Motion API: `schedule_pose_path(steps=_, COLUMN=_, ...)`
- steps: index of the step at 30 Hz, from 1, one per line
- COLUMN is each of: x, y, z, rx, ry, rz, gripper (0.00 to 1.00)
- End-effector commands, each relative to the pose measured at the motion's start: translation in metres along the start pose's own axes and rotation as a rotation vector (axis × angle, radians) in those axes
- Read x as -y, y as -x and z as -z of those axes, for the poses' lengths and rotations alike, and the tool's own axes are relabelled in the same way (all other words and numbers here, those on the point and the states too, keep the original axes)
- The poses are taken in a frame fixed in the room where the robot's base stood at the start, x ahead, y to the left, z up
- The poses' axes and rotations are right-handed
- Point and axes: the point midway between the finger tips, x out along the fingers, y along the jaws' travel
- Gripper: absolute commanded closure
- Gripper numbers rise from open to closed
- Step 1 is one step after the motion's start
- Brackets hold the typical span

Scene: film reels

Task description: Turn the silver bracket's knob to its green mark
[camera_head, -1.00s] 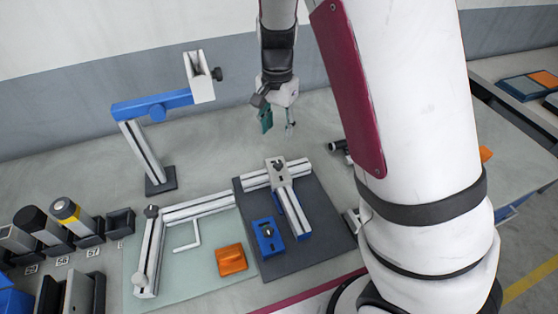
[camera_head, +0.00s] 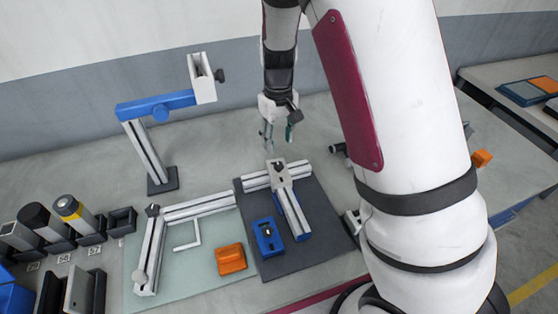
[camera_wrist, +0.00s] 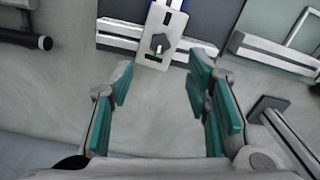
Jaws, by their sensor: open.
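The silver bracket (camera_head: 281,176) sits where two silver rails meet in a T on the dark mat. Its dark knob (camera_head: 279,165) is small in the head view. In the wrist view the silver bracket (camera_wrist: 149,31) is at the top middle, with the dark knob (camera_wrist: 159,43) on its face. A small green mark (camera_wrist: 152,57) shows on the plate just below the knob. My gripper (camera_head: 277,141) is open and empty, just behind and above the bracket. In the wrist view the teal fingers of my gripper (camera_wrist: 161,78) are spread apart, short of the knob and not touching it.
A blue block with a knob (camera_head: 268,237) lies on the dark mat (camera_head: 325,245). An orange block (camera_head: 231,259) and an L-shaped key (camera_head: 190,237) lie on the pale green mat. A post with a blue arm (camera_head: 155,105) stands at left. Dark holders with cylinders line the far left.

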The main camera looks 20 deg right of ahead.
Motion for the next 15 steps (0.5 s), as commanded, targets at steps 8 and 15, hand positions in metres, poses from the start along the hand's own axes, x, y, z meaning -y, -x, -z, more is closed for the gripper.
schedule_pose_path(steps=8, x=0.0, y=-0.055, z=-0.002, rx=0.004, ry=-0.003, rz=0.0, gripper=0.56)
schedule_pose_path(steps=15, x=0.0, y=-0.082, z=-0.001, rx=0.001, ry=-0.002, rz=0.0, gripper=0.56)
